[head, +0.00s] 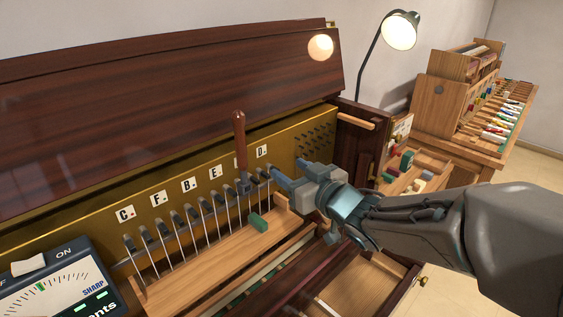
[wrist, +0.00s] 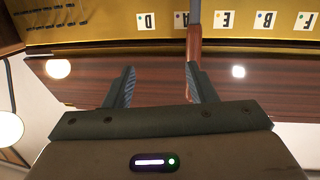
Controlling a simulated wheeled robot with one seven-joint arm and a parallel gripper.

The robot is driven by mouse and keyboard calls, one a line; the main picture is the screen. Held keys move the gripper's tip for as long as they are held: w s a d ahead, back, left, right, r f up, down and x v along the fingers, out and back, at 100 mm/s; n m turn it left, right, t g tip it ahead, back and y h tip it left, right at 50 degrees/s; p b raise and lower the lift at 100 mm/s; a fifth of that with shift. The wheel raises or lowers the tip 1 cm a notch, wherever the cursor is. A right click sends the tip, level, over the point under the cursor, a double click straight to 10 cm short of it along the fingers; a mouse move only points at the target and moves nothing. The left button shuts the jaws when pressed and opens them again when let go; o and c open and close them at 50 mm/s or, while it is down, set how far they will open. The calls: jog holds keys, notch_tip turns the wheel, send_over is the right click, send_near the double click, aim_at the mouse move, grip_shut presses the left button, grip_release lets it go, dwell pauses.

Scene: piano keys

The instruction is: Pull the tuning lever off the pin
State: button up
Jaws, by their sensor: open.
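The tuning lever (head: 240,140) has a reddish-brown wooden handle and stands upright on a pin in the row, between the E and D labels. Its dark foot sits at the pin top. My gripper (head: 287,174) is open and empty, just right of the lever and near the D label. In the wrist view the lever's handle (wrist: 194,44) runs beside the tip of the right finger and partly behind it, not between the fingers of my gripper (wrist: 160,76). I cannot tell whether finger and handle touch.
A brass panel (head: 75,232) carries white letter labels above several tuning pins. A wooden rail (head: 200,268) with a green block (head: 257,222) lies in front. A tuner meter (head: 60,285) stands at lower left. The dark lid (head: 170,90) rises behind; a lamp (head: 399,30) stands beyond.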

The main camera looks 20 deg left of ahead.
aim_at(244, 152)
jog(key=shift+w+a+r+n+g+y, duration=0.2)
jog(key=shift+w+a+n+g+y, duration=0.15)
jog(key=shift+a, duration=1.55)
jog(key=shift+w+a+r+n+g+y, duration=0.25)
jog(key=shift+a+y, duration=0.2)
jog(key=shift+a, duration=1.4)
jog(key=shift+w+a+r+n+g+y, duration=0.25)
jog(key=shift+a+g+y, duration=0.15)
jog(key=shift+a, duration=1.5)
jog(key=c, duration=0.7)
jog(key=shift+f+b, duration=0.1)
jog(key=shift+b, duration=0.4)
grip_shut()
